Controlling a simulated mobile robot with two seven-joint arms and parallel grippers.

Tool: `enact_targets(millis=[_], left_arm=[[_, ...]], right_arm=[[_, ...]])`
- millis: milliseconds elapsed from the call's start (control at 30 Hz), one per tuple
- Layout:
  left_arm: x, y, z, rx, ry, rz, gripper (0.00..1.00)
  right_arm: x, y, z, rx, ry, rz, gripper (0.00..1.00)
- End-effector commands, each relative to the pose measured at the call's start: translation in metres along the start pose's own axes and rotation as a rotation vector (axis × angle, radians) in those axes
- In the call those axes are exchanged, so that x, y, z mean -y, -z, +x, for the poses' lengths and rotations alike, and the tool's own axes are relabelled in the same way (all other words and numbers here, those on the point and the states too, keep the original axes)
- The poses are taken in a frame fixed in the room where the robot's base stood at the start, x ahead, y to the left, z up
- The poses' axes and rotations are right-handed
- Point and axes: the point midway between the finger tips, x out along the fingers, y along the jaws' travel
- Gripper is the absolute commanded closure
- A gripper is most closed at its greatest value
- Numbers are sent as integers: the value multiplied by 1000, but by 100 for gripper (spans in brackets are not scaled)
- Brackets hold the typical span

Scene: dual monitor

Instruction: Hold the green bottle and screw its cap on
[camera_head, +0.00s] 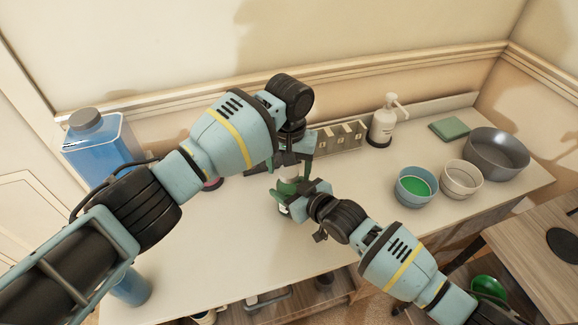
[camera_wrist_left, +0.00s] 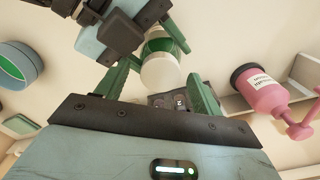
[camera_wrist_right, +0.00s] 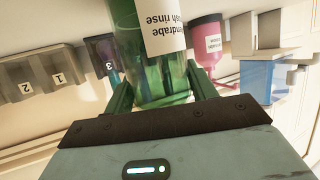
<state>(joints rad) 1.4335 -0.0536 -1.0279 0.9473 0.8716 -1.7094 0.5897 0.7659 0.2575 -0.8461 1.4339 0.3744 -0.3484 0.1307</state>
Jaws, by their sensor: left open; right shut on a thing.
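The green bottle (camera_wrist_right: 150,75) has a white label and fills the space between the fingers of my right gripper (camera_wrist_right: 158,92), which is shut on it. In the head view the bottle (camera_head: 284,208) is mostly hidden by my grippers. A white cap (camera_wrist_left: 160,71) shows at the bottle's top in the left wrist view. I cannot tell whether it is seated or threaded. My left gripper (camera_head: 292,168) is above the bottle. Its fingers are open, one on each side of the cap, with a gap visible.
A large blue bottle (camera_head: 92,145) stands at the far left. A pink pump bottle (camera_wrist_left: 265,92) is close by. A numbered organiser (camera_head: 340,138) and a white pump bottle (camera_head: 382,125) are along the back. Several bowls (camera_head: 415,188) stand right. The table's middle right (camera_head: 350,178) is clear.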

Motion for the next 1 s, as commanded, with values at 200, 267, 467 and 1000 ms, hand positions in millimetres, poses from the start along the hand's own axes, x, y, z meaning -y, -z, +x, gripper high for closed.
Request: enact_targets(millis=[200, 267, 467, 1000], left_arm=[[0, 1, -32, -5, -1, 0, 33], [0, 1, -44, -4, -1, 0, 33], [0, 1, -83, -4, -1, 0, 33], [0, 0, -118, -1, 0, 0, 33]], right_arm=[[0, -1, 0, 1, 0, 1, 100], [0, -1, 0, 1, 0, 1, 100], [0, -1, 0, 1, 0, 1, 100], [0, -1, 0, 1, 0, 1, 100]])
